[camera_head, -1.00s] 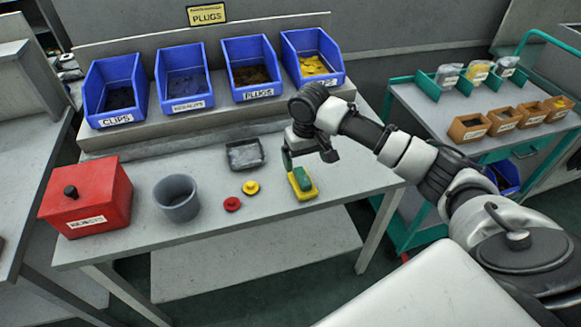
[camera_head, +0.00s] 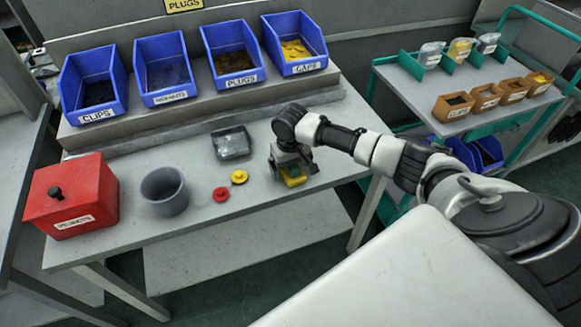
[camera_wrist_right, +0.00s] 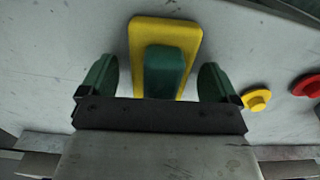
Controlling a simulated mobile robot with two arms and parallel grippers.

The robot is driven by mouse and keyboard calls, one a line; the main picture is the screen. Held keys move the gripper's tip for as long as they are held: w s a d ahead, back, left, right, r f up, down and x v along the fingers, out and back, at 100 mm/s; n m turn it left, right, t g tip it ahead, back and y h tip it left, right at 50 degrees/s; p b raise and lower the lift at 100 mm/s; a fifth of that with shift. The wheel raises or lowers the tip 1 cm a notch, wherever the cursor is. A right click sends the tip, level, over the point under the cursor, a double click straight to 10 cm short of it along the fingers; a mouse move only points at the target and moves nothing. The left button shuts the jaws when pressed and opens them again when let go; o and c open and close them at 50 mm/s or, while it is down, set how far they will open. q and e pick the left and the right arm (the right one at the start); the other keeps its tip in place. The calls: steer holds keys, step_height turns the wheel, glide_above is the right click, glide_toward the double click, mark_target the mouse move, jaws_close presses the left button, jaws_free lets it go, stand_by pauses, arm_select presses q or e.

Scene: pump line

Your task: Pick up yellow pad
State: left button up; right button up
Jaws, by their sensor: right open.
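The yellow pad (camera_head: 294,181) lies on the grey workbench, near its right end. In the right wrist view the yellow pad (camera_wrist_right: 182,32) is a flat rounded plate with a dark green block (camera_wrist_right: 164,70) on top. My right gripper (camera_head: 289,172) is down over the pad and hides part of it. In the right wrist view the green fingers of my right gripper (camera_wrist_right: 158,82) are apart, one on each side of the green block, with gaps between. My left gripper is not in view.
A yellow cap (camera_head: 239,177) and a red cap (camera_head: 221,194) lie left of the pad. A dark tray (camera_head: 232,143), a grey cup (camera_head: 164,192) and a red box (camera_head: 72,197) stand on the bench. Blue bins (camera_head: 234,65) line the back shelf. A green-framed cart (camera_head: 420,92) stands right.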

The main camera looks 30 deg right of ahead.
steer(key=shift+f, duration=0.15)
steer(key=shift+c, duration=0.3)
steer(key=c, duration=0.9)
steer(key=shift+c, duration=0.3)
steer(key=shift+r, duration=0.55)
steer(key=r, duration=0.2)
steer(key=s+r, duration=0.1)
steer(key=shift+s+a+r, duration=0.1)
steer(key=shift+a+r, duration=0.15)
steer(key=shift+r, duration=0.15)
steer(key=s+a+r, duration=0.4)
steer(key=s+r, duration=0.2)
steer(key=s, duration=0.3)
steer(key=shift+s, duration=0.25)
steer(key=shift+r, duration=0.1)
